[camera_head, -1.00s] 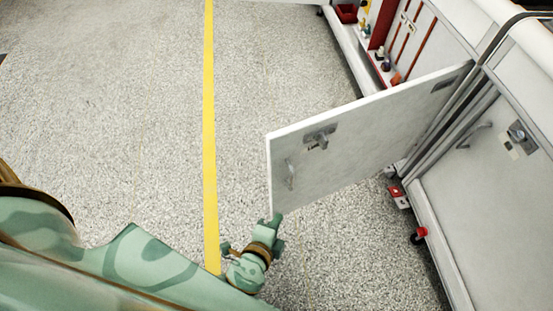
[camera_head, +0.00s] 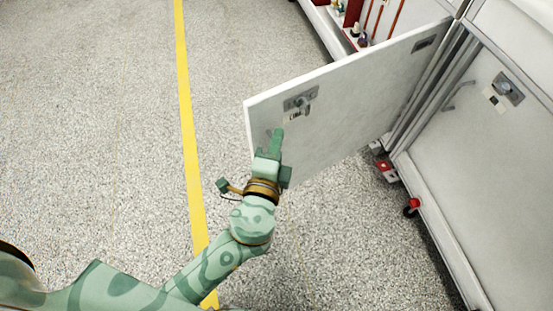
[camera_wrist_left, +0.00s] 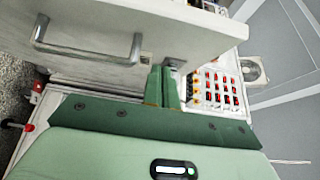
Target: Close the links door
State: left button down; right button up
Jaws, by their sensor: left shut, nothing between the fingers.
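The links door (camera_head: 350,100) is a white panel standing wide open, hinged at its right edge on the cabinet. A latch (camera_head: 300,101) sits near its free edge, with a handle below it, mostly hidden by my gripper in the head view. In the left wrist view the door (camera_wrist_left: 100,75) fills the upper left, with its grey bar handle (camera_wrist_left: 88,48) and latch (camera_wrist_left: 174,64). My left gripper (camera_head: 276,138) is shut and empty, its fingers in front of the door face beside the handle. I cannot tell whether they touch the door. My right gripper is not in view.
A closed white cabinet door (camera_head: 490,150) stands at the right. Behind the open door are shelves with red parts (camera_head: 372,20). The speckled floor left of the yellow line (camera_head: 190,150) is clear.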

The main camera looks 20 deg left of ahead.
pick_arm(q)
jog(key=shift+w+a, duration=0.75)
jog(key=shift+a, duration=0.25)
